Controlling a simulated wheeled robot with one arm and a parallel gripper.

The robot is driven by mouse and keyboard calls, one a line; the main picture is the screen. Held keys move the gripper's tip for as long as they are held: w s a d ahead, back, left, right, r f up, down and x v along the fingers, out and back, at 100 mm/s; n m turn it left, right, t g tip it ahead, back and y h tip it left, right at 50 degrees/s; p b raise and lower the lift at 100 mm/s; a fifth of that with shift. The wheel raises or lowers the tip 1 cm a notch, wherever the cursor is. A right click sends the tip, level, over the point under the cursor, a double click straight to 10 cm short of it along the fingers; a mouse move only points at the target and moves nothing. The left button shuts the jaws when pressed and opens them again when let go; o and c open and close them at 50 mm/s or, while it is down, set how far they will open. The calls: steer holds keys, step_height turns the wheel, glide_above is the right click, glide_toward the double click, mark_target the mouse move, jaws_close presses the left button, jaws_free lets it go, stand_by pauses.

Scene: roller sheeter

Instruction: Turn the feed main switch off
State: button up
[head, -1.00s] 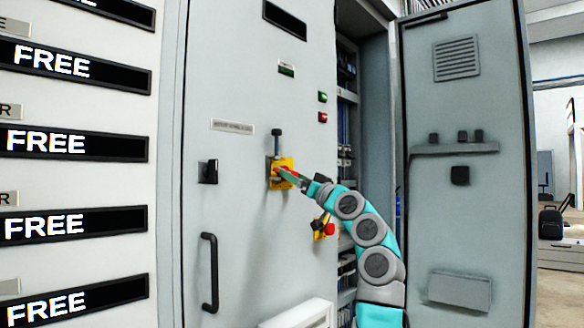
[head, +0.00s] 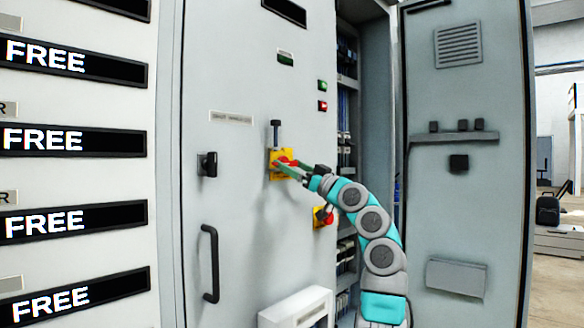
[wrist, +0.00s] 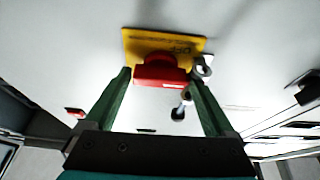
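The switch is a red handle (head: 288,161) on a yellow plate (head: 274,176) on the grey cabinet door. In the wrist view the red handle (wrist: 162,72) projects from the yellow plate (wrist: 190,43). My gripper (head: 290,168) is at the handle. A small metal part sits at the plate's corner beside the right fingertip. My gripper hides part of the handle in the head view, and its exact turn angle is unclear.
A second red-and-yellow switch (head: 323,216) sits lower right, close behind my arm. A black rotary knob (head: 207,164) and a long door handle (head: 211,263) are on the left. A white box (head: 297,308) juts out below. An open cabinet door (head: 464,215) stands at right.

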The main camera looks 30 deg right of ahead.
steer(key=shift+o, duration=0.6)
steer(key=b+v, duration=0.2)
steer(key=v, duration=0.6)
steer(key=shift+b, duration=0.35)
